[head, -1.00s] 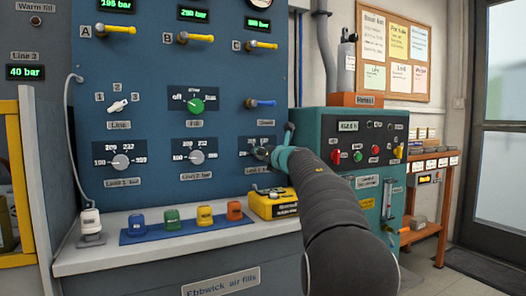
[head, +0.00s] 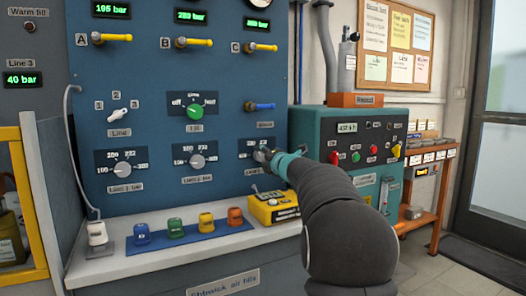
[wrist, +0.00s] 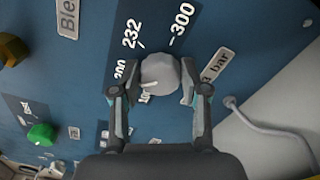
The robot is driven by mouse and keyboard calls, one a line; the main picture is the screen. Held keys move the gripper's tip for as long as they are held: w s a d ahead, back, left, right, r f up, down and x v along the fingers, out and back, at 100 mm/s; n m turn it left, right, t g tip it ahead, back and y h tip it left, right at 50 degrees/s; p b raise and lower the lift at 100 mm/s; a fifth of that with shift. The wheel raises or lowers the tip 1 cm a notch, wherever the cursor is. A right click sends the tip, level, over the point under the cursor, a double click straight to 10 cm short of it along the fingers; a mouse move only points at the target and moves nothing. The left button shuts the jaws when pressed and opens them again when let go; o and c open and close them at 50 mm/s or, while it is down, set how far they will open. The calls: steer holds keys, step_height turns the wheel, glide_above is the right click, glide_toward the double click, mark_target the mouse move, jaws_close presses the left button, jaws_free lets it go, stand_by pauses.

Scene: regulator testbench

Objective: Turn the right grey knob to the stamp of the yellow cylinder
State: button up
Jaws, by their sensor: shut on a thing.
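The right grey knob (wrist: 160,72) sits on a dark plate on the blue panel, and the wrist view shows it close. Its white mark points to the lower left, toward the part of the scale between 200 and 100; 232 and 300 are also printed there. My gripper (wrist: 158,86) has a finger on each side of the knob and is shut on it. In the head view the gripper end (head: 272,158) hides part of the knob. A yellow object (head: 9,240), perhaps the yellow cylinder, is partly cut off at the left edge; I can read no stamp on it.
Two other grey knobs, left (head: 128,169) and middle (head: 197,161), and a green knob (head: 195,111) are on the panel. A yellow box (head: 275,207) stands on the ledge below my arm. A teal control box (head: 320,128) stands right of the panel.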

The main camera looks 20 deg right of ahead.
steer(key=shift+m+p, duration=0.3)
steer(key=shift+m, duration=0.2)
steer(key=o, duration=1.1)
steer(key=shift+o, duration=0.2)
steer(key=s, duration=1.2)
steer(key=shift+d, duration=0.25)
